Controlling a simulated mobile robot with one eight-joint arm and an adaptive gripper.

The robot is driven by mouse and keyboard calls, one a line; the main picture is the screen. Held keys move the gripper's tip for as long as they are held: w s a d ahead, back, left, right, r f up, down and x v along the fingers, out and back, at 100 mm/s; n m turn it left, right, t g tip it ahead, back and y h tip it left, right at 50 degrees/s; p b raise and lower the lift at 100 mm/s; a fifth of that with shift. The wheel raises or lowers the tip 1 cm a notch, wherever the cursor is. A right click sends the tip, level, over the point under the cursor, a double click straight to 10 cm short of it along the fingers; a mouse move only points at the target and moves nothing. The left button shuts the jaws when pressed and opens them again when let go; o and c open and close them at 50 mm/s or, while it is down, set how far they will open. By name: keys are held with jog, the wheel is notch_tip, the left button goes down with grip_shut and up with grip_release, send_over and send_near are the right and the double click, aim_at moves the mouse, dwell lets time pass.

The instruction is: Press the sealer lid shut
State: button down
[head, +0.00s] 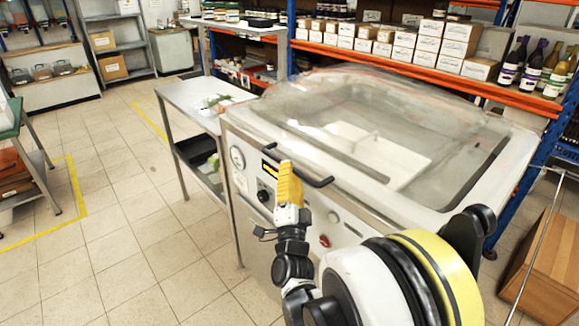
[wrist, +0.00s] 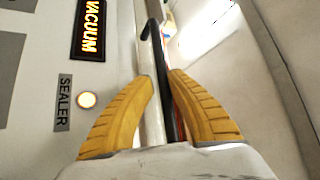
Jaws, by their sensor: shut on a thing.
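The sealer (head: 244,191) is a pale steel cabinet with a gauge and knobs on its front. Its clear domed lid (head: 345,88) lies low over the top; I cannot tell whether the rim touches all round. A black bar handle (head: 318,183) runs along the front edge of the lid. My gripper (head: 290,168) is at the left part of this handle, its yellow fingers shut on it. In the wrist view the handle (wrist: 168,85) passes between the two fingers, and the SEALER label (wrist: 63,103) and VACUUM display (wrist: 90,28) are beside them.
A steel side table (head: 192,95) with small items stands against the sealer's left. Shelves with boxes (head: 400,42) and bottles (head: 530,65) are behind. A wooden crate (head: 552,255) is at the right.

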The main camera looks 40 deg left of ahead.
jog(key=shift+w+f, duration=0.1)
jog(key=shift+f, duration=0.25)
jog(key=c, duration=1.5)
grip_release()
jog(key=shift+o, duration=0.4)
jog(key=shift+w+f, duration=0.15)
